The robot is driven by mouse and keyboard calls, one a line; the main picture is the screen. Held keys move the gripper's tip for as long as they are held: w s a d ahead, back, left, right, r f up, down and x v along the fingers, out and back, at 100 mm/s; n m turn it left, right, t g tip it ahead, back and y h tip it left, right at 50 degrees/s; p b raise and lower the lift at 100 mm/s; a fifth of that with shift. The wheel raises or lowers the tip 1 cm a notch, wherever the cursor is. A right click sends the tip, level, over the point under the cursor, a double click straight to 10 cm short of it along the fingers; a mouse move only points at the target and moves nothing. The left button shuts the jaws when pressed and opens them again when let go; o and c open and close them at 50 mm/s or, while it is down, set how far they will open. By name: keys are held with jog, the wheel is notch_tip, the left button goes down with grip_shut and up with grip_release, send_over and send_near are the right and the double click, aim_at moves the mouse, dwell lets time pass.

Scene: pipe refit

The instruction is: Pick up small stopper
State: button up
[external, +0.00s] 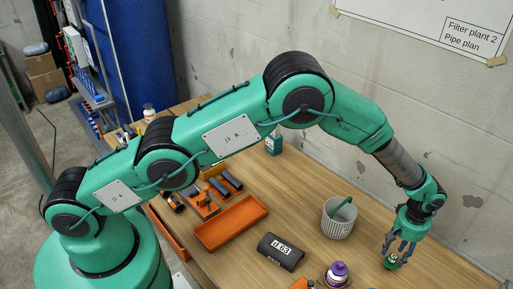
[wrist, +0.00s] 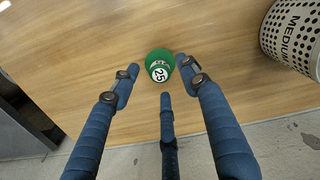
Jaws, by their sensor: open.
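The small stopper (wrist: 159,66) is green with a pale label reading 25. It stands on the wooden table near the far right edge and also shows in the external view (external: 390,262), partly hidden by the fingers. My gripper (wrist: 160,82) has three blue fingers, spread open and empty. In the external view my gripper (external: 398,250) points down over the stopper. In the wrist view the fingertips lie around the stopper's near side, with no clear contact.
A white perforated bin (external: 339,222) with a green item inside stands left of my gripper; the wrist view shows its MEDIUM lettering (wrist: 292,35). A purple-topped bottle (external: 337,272), a dark d 63 piece (external: 281,252) and an orange tray (external: 231,223) lie further left. A wall runs behind the table.

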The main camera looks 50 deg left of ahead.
aim_at(394, 255)
jog(key=shift+f, duration=1.65)
grip_shut()
